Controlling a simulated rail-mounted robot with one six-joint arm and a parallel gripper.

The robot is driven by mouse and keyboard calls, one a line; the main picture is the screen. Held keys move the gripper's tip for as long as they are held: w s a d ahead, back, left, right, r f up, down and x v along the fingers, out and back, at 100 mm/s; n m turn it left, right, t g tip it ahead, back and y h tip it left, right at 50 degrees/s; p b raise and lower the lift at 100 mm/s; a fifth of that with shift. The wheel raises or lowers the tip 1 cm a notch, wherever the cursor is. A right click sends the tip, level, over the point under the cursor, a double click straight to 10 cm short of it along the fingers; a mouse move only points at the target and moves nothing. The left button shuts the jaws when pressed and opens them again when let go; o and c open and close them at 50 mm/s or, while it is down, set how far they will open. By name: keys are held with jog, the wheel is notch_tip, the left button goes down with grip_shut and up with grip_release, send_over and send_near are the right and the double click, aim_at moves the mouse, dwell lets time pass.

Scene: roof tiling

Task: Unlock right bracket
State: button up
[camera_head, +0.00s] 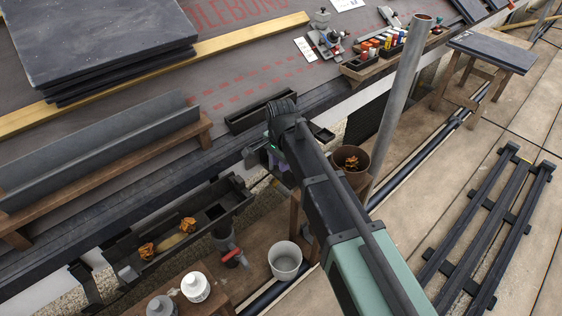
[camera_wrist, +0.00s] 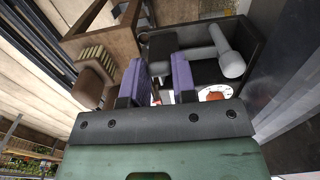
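My gripper (camera_head: 262,158) is at the gutter line in the head view, near the right end of the near dark gutter piece (camera_head: 235,187). Its two purple fingers (camera_wrist: 162,78) stand apart in the wrist view. A dark block-like part (camera_wrist: 163,46) shows between and just beyond the fingertips. It may be the right bracket, but I cannot tell its latch position or whether the fingers touch it. My arm hides most of this spot in the head view. Dark brackets (camera_head: 88,287) show at the left end of the gutter piece.
Orange-brown leaves (camera_head: 147,251) lie in the near gutter piece. A grey bucket (camera_head: 285,260), a white bottle (camera_head: 196,287) and a brown bucket (camera_head: 350,166) stand below. An upright grey pole (camera_head: 402,105) rises right of my arm. Dark rails (camera_head: 490,225) lie on the paving.

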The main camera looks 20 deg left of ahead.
jog(key=shift+c, duration=0.7)
jog(key=shift+w, duration=0.1)
jog(key=shift+w+d+r+g+y, duration=0.1)
jog(key=shift+w+d+g+y, duration=0.1)
jog(key=shift+g+y, duration=0.25)
jog(key=shift+w+d+g+y, duration=0.1)
jog(key=shift+w+g+y, duration=0.15)
jog(key=shift+g, duration=0.3)
jog(key=g+y+b, duration=0.1)
jog(key=w+g+b, duration=0.1)
jog(key=g, duration=0.1)
jog(key=shift+w+d+y, duration=0.1)
jog(key=shift+d+y, duration=0.3)
jog(key=shift+w+d+g+y+b, duration=0.2)
jog(key=shift+g+y+b, duration=0.3)
jog(key=shift+g+b, duration=0.2)
jog(key=shift+r, duration=0.1)
